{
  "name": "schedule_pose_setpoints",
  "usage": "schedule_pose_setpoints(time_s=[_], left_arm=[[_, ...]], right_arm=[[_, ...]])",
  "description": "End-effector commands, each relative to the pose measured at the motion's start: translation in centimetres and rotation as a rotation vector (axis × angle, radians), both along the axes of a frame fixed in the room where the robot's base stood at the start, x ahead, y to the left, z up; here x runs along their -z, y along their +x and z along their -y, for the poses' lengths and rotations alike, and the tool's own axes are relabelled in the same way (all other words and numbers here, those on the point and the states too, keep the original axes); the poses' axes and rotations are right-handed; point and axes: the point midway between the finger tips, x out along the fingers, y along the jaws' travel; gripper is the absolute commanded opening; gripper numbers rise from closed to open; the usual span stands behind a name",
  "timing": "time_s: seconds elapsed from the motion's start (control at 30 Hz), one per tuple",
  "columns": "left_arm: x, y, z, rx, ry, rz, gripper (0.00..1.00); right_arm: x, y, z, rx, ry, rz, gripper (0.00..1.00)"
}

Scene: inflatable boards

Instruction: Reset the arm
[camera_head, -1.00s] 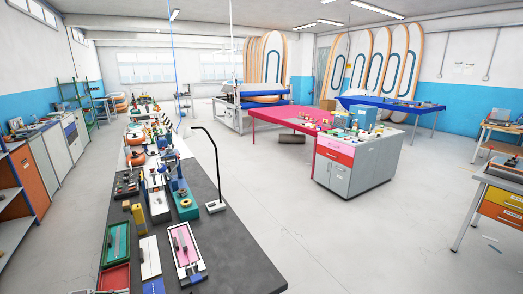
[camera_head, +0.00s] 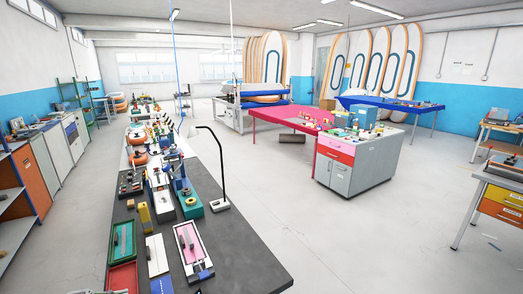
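Neither of my grippers can be made out in the head view. The long dark workbench (camera_head: 235,258) runs from the bottom middle of the picture back into the room. On its near end lie a green tray (camera_head: 123,240), a red tray (camera_head: 122,277), a pink tray in a white frame (camera_head: 190,243) and a white flat piece (camera_head: 157,255). A yellow upright block (camera_head: 144,215) and a black desk lamp (camera_head: 221,170) stand farther along.
A grey cabinet with red and pink drawers (camera_head: 337,155) stands at centre right beside a pink table (camera_head: 283,118). Cabinets (camera_head: 45,160) line the left wall. A bench with yellow and orange drawers (camera_head: 497,208) is at the right edge. The floor (camera_head: 380,240) between is clear.

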Motion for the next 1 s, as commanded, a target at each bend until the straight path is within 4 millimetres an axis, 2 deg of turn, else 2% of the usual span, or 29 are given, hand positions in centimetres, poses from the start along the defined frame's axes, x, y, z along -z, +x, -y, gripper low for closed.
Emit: schedule_pose_setpoints(time_s=[0.37, 0.53, 0.67, 0.8, 1.0], left_arm=[[0.4, 1.8, -1.4, -0.054, 0.133, 0.159, 0.00], [0.4, 3.9, -3.5, -0.142, 0.251, 0.282, 0.00], [1.0, 5.5, -6.5, -0.242, 0.362, 0.355, 0.00], [2.3, 6.6, -11.0, -0.362, 0.495, 0.392, 0.00], [5.3, 6.4, -18.3, -0.525, 0.699, 0.375, 0.00]], right_arm=[[0.0, 0.0, 0.7, -0.002, -0.007, 0.001, 0.40], [0.0, 0.0, 0.7, -0.002, -0.007, 0.001, 0.40], [0.0, 0.0, 0.7, -0.002, -0.007, 0.001, 0.40], [0.0, 0.0, 0.6, -0.002, -0.007, 0.001, 0.40], [0.0, 0.0, 0.4, -0.002, -0.004, 0.001, 0.40]])
